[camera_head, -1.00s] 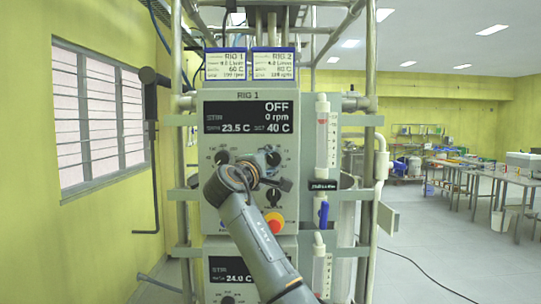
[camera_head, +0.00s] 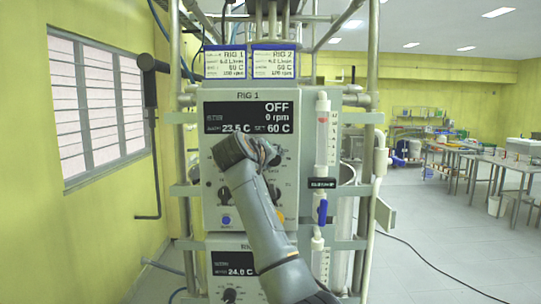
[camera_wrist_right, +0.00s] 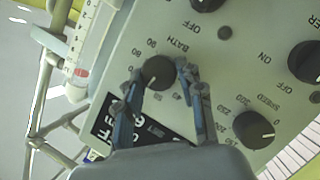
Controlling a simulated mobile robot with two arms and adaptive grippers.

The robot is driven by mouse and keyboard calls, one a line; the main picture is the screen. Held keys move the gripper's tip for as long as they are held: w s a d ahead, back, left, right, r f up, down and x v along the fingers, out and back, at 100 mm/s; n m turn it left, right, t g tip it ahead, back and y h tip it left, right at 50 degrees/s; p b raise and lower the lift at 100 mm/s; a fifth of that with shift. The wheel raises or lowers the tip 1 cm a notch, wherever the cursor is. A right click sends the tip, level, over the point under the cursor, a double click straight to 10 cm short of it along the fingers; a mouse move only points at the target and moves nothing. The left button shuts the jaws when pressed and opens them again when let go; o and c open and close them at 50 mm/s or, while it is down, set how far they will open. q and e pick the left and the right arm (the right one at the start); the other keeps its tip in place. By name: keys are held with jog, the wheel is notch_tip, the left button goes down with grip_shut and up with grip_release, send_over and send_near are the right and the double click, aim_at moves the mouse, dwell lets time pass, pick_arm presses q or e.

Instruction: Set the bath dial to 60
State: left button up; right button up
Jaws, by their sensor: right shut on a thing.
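The bath dial (camera_wrist_right: 158,71) is a round black knob with a pale pointer line, on the panel under the word BATH in the right wrist view. My right gripper (camera_wrist_right: 162,78) is shut on it, one finger on each side. In the head view my right wrist (camera_head: 240,150) covers the dial and the fingertips. The RIG 1 display (camera_head: 249,118) reads OFF, 0 rpm, 23.5 C and SET 60 C. My left gripper is not in view.
The speed dial (camera_wrist_right: 254,129) and other black knobs (camera_wrist_right: 306,60) sit close by on the panel. A blue button (camera_head: 226,219) is at the lower left. A glass tube with a blue valve (camera_head: 322,210) stands right of the panel. A lower unit (camera_head: 234,263) reads 24.0 C.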

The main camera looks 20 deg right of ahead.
jog(key=shift+m+y, duration=0.4)
jog(key=shift+m, duration=0.2)
jog(key=shift+f+p, duration=0.1)
jog(key=shift+p, duration=0.2)
jog(key=o, duration=1.2)
jog(key=v, duration=1.2)
jog(key=shift+d, duration=0.1)
